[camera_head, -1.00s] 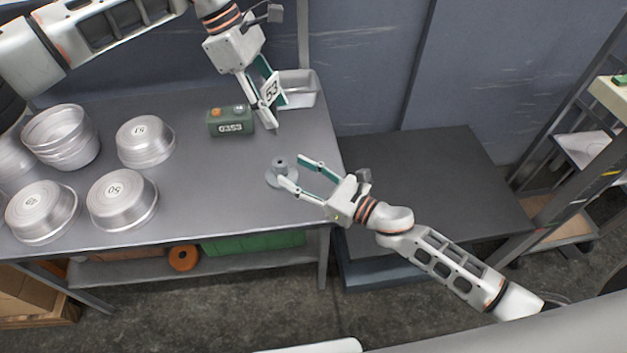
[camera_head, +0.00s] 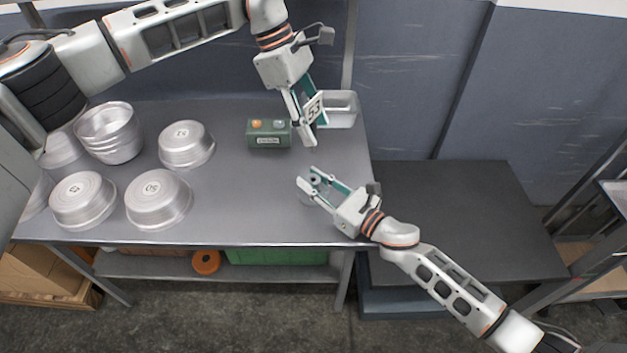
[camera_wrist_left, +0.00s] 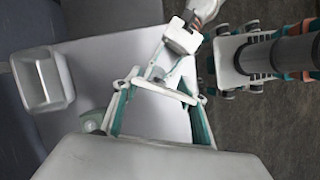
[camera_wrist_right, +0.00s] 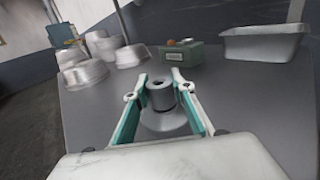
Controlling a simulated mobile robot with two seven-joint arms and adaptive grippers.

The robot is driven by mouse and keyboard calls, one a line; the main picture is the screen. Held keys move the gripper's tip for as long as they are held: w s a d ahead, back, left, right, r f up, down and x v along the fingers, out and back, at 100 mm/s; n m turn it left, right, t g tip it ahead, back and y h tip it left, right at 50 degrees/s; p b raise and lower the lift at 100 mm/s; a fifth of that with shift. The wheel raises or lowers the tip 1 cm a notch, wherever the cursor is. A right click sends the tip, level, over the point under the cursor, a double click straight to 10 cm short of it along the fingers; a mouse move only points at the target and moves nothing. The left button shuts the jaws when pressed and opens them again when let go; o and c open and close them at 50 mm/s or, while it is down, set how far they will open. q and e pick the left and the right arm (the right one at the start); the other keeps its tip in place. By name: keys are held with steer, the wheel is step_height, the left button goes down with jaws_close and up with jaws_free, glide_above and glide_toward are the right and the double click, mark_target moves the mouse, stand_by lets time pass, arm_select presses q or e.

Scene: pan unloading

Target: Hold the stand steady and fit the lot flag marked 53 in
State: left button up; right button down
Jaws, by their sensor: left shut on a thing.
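The white lot flag marked 53 (camera_head: 314,108) is held in my left gripper (camera_head: 310,122), above the table's right part. In the left wrist view the flag (camera_wrist_left: 162,90) shows nearly edge-on between the fingertips. The grey stand (camera_head: 316,179), a round base with a short hollow post, is on the table near its right edge. In the right wrist view the stand's post (camera_wrist_right: 160,95) is upright between the fingers of my right gripper (camera_wrist_right: 158,88). These fingers are spread on either side of the post; I cannot tell whether they touch it. The flag is apart from the stand.
A green box (camera_head: 269,133) with a label and a metal tray (camera_head: 341,110) stand at the back of the table. Several metal pans (camera_head: 158,200) cover its left side. A lower dark surface (camera_head: 460,220) lies to the right. The table's front middle is clear.

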arm_select(q)
step_height(320, 180, down, 3)
steer(key=n, duration=0.1)
steer(key=n+t, duration=0.1)
steer(key=n, duration=0.1)
steer(key=shift+w+a+r+n, duration=0.1)
steer(key=shift+a+r+n, duration=0.1)
steer(key=shift+n, duration=0.1)
steer(key=n, duration=0.1)
steer(key=f+n+t, duration=0.1)
steer(key=shift+d+f+n, duration=0.15)
steer(key=shift+d+n, duration=0.05)
steer(key=shift+n, duration=0.2)
steer(key=shift+f+t, duration=0.1)
steer(key=shift+t, duration=0.2)
steer(key=shift+f, duration=0.15)
steer(key=shift+f, duration=1.9)
steer(key=shift+f, duration=2.05)
stand_by(0.4)
steer(key=o, duration=1.1)
